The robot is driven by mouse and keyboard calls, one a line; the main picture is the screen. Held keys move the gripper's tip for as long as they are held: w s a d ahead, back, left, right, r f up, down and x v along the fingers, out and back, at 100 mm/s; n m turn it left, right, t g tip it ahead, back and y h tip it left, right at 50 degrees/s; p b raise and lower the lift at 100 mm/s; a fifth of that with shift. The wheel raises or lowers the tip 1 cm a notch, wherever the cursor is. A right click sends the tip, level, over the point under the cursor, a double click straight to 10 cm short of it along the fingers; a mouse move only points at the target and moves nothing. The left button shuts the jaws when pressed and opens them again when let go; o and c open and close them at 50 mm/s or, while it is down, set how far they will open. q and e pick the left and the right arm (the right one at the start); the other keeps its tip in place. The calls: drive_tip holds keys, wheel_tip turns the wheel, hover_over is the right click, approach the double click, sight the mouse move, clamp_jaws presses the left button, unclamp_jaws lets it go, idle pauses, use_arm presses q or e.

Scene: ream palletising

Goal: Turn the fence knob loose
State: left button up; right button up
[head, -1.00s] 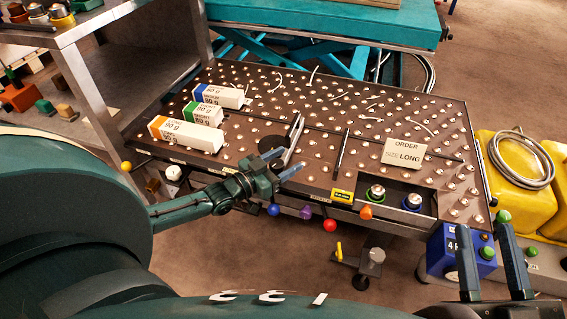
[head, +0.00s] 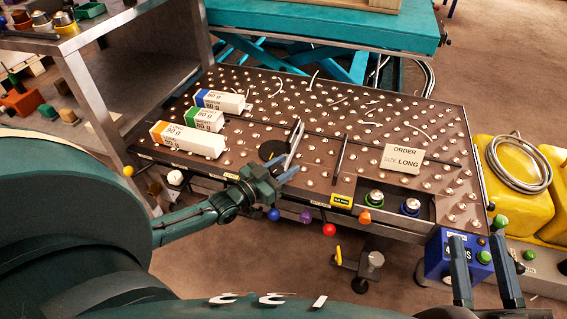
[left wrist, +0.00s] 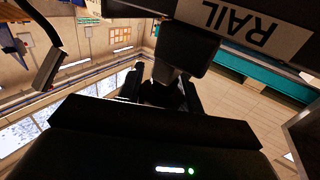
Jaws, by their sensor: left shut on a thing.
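My left gripper (head: 280,173) is at the front edge of the ball-topped table (head: 392,108), by the near end of the upright metal fence (head: 294,143). It is shut on the fence knob, which the fingers hide in the head view. In the left wrist view the fingers (left wrist: 165,93) close around something dark below a plate reading RAIL (left wrist: 247,22); its outline is too dark to make out. My right gripper (head: 486,272) is open and empty at the lower right, beside the blue box.
Three labelled white reams (head: 189,139) lie at the table's left. Coloured balls, including a blue one (head: 274,214) and a red one (head: 329,229), line the front edge near my left arm. A blue box (head: 437,257) is near my right gripper.

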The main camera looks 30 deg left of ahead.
use_arm(q)
drive_tip(key=shift+r+n+y+p, duration=0.4)
drive_tip(key=shift+r+y+p, duration=0.05)
drive_tip(key=shift+y+p, duration=0.15)
drive_tip(key=n+y+p, duration=0.1)
drive_tip(key=y, duration=0.1)
drive_tip(key=n+y+p, duration=0.1)
drive_tip(key=p, duration=0.1)
drive_tip(key=shift+w+a+f+t+y, duration=0.1)
drive_tip(key=shift+a+t+y, duration=0.2)
drive_tip(key=shift+a+y, duration=0.1)
drive_tip(key=shift+f+n+y+p, duration=0.2)
drive_tip(key=shift+n+y+p, duration=0.15)
drive_tip(key=shift+n+y, duration=0.15)
use_arm(e)
drive_tip(key=shift+s+d+f+g+h, duration=0.4)
drive_tip(key=shift+f+g+h, duration=0.15)
drive_tip(key=shift+h, duration=0.25)
drive_tip(key=shift+f, duration=0.1)
use_arm(q)
drive_tip(key=o, duration=1)
drive_tip(key=shift+f, duration=0.1)
